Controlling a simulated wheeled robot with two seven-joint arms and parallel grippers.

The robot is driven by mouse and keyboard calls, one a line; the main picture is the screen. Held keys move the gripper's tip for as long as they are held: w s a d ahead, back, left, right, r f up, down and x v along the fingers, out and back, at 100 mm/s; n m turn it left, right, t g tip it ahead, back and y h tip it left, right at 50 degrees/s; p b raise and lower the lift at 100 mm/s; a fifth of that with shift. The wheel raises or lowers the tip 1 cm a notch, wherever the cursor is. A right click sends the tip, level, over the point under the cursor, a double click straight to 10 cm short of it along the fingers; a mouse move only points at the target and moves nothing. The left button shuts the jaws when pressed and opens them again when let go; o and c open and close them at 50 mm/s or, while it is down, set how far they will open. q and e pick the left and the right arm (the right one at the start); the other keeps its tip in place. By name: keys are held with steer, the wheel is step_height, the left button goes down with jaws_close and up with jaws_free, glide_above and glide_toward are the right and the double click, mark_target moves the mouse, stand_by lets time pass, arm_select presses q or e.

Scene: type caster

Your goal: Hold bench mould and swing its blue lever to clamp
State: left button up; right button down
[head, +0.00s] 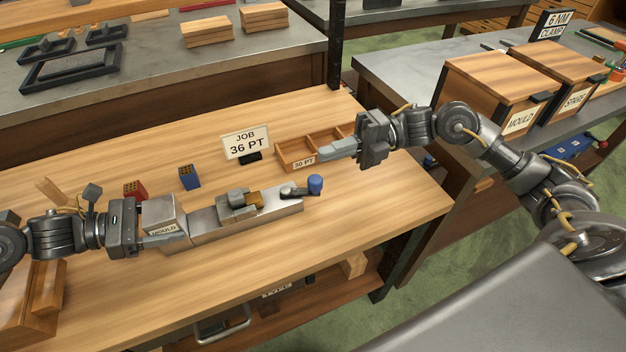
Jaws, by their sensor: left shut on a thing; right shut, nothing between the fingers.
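The bench mould (274,219) is a long grey metal block on the wooden bench, with a raised block and a small brass-coloured piece (255,198) on its middle. Its lever has a blue knob (315,184) at the right end, standing out past the body. My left gripper (172,237) is shut on the mould's left end, beside the MOULD label. My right gripper (326,156) is shut and empty, behind the blue knob and apart from it, in front of or over the 30 PT tray; the exact height is unclear.
The wooden 30 PT tray (296,151) sits behind the lever. A JOB 36 PT sign (245,143), a blue block (189,177) and a red block (135,190) stand behind the mould. The bench front right is clear. MOULD and SPARE boxes stand on the grey bench at right.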

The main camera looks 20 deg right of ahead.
arm_select(q)
steer(key=o, duration=1.1)
steer(key=shift+a, duration=0.15)
steer(key=v, duration=1.2)
